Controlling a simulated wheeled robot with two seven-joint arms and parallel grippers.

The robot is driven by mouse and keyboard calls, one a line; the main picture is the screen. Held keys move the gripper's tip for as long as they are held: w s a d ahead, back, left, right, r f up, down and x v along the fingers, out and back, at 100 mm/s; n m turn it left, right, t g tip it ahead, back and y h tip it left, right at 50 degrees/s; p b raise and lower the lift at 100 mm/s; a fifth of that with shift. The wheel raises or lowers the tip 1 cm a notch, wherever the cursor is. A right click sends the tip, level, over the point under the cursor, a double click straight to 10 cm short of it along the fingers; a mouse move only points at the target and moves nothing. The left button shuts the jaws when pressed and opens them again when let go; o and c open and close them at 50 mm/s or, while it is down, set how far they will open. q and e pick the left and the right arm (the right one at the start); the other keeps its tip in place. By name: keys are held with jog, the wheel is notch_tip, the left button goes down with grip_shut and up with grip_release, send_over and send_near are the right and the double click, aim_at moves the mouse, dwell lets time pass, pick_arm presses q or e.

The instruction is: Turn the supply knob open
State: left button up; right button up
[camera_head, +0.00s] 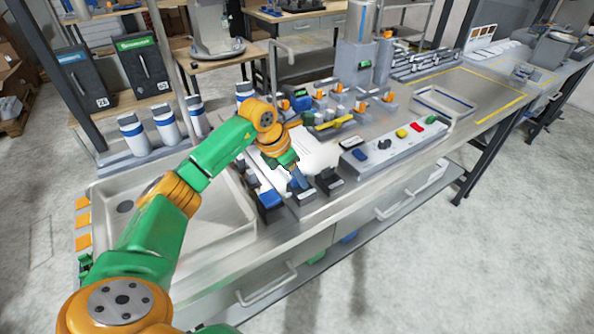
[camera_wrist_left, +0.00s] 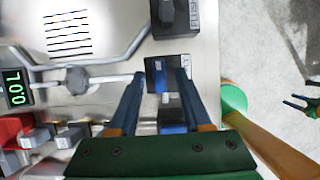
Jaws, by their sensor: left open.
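The supply knob (camera_wrist_left: 158,72) is a black block with a blue stripe, beside a partly hidden label in the left wrist view. In the head view a dark knob (camera_head: 303,191) stands just under my left gripper (camera_head: 292,178). In the left wrist view my left gripper (camera_wrist_left: 160,76) is open, its blue-grey fingers on either side of the supply knob. I cannot tell whether they touch it. A small green shape with dark prongs, seemingly my right gripper (camera_wrist_left: 301,103), shows far off at the right edge; its jaw state is too small to tell.
A black knob (camera_wrist_left: 174,17) labelled FLUSH stands near the supply knob, and a blue block (camera_wrist_left: 172,126) lies on its other side. A display (camera_wrist_left: 17,93) reads 0.0L. In the head view, a sink basin (camera_head: 238,222) is at left and a button panel (camera_head: 390,150) at right.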

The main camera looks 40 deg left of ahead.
pick_arm(q)
jog(key=shift+w+f, duration=0.2)
jog(key=shift+w, duration=0.05)
jog(key=shift+s+r, duration=0.1)
jog(key=shift+s, duration=0.05)
grip_shut()
jog(key=shift+n, duration=0.3)
jog(key=n+y, duration=0.1)
jog(key=n, duration=0.1)
jog(key=shift+d+n, duration=0.15)
jog(key=shift+n, duration=0.25)
jog(key=n+y, duration=0.2)
jog(key=n, duration=0.2)
jog(key=shift+d+n+b, duration=0.1)
jog(key=shift+n+b, duration=0.2)
jog(key=shift+b, duration=0.05)
jog(key=n+y, duration=0.1)
jog(key=n, duration=0.1)
jog(key=n+g+y+b, duration=0.1)
jog(key=n, duration=0.2)
jog(key=shift+d, duration=0.15)
jog(key=shift+w+n+g+y+b, duration=0.1)
jog(key=shift+n+g+y+b, duration=0.2)
jog(key=shift+n, duration=0.9)
jog(key=shift+w+n+g+y+b, duration=0.1)
jog(key=shift+n+g+y+b, duration=0.2)
jog(key=shift+n, duration=0.9)
grip_release()
